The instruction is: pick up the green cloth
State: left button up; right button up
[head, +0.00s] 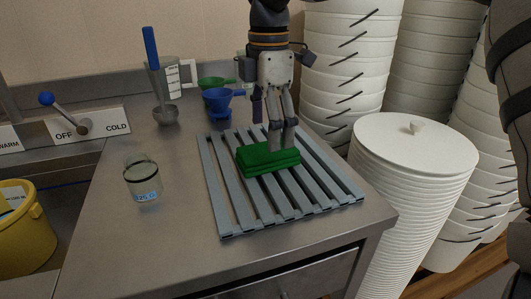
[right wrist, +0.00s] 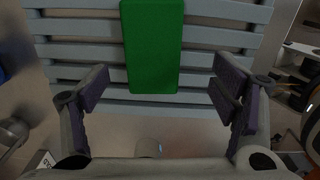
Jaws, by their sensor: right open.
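The green cloth (head: 268,160) is a folded block lying on the grey slatted rack on the steel counter. My right gripper (head: 283,132) comes down from above at the cloth's back right side in the head view. In the right wrist view, the cloth (right wrist: 152,45) lies between the two widely spread purple-padded fingers (right wrist: 161,85), with a gap on each side. The gripper is open and holds nothing. Whether a fingertip touches the cloth cannot be told. My left gripper is not in view.
The slatted rack (head: 230,206) sits on the counter. A glass beaker (head: 143,182) stands to the left. A blue funnel (head: 219,102), a green funnel (head: 213,82) and a clear jug (head: 165,80) stand behind. White bucket stacks (head: 411,180) crowd the right.

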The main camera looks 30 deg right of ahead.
jog(key=f, duration=0.5)
jog(key=shift+w+d+f, duration=0.2)
jog(key=shift+w+f, duration=0.15)
jog(key=shift+f, duration=0.05)
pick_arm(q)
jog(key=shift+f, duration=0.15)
pick_arm(e)
jog(key=c, duration=1.2)
jog(key=shift+c, duration=0.2)
notch_tip(320, 180, up, 4)
jog(key=shift+w+f, duration=0.1)
jog(key=shift+f, duration=0.1)
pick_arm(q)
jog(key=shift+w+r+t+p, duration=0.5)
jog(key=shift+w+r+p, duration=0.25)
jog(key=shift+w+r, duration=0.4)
pick_arm(e)
jog(key=s+a+r, duration=0.8)
jog(key=s+r, duration=0.1)
jog(key=s, duration=0.2)
jog(key=shift+s+a+r, duration=0.15)
jog(key=shift+s+r, duration=0.1)
